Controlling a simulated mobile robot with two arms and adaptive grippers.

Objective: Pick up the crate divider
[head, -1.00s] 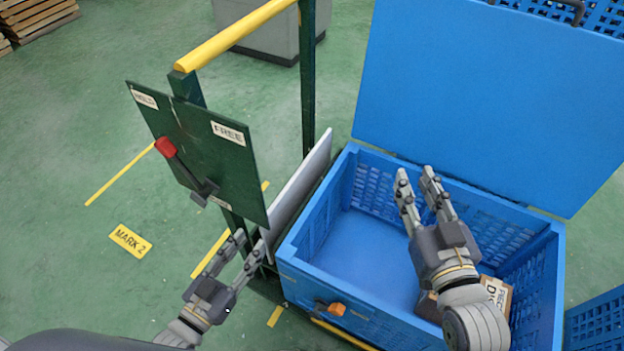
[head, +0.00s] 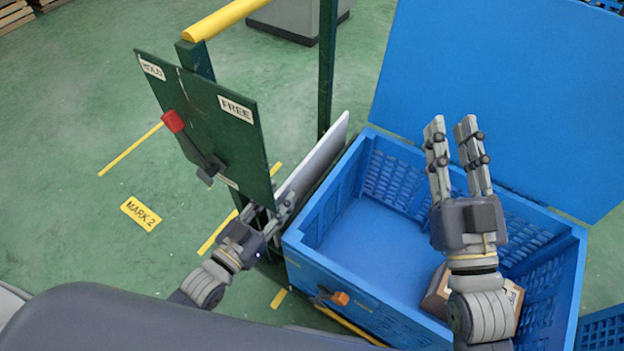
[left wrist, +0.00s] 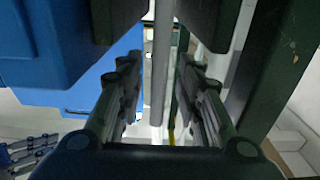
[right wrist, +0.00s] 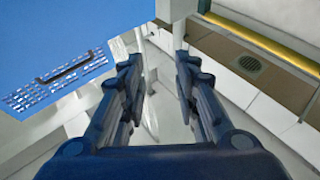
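The crate divider appears to be the thin pale grey panel (head: 318,158) standing upright between the green post and the left wall of the blue crate (head: 365,300). My left gripper (head: 268,210) is open at the panel's near end. In the left wrist view the panel's edge (left wrist: 162,70) runs between the two open fingers (left wrist: 160,90), with a gap on both sides. My right gripper (head: 451,128) is open and empty, pointing up over the crate. The right wrist view shows nothing between its fingers (right wrist: 158,75). The panel's lower part is hidden.
A green board (head: 215,130) with a red-knobbed lever (head: 173,122) and HOLD and FREE labels stands just left of the panel. A yellow-topped rail (head: 230,18) rises behind it. The crate's lid (head: 490,100) is open. A cardboard box (head: 438,290) lies inside.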

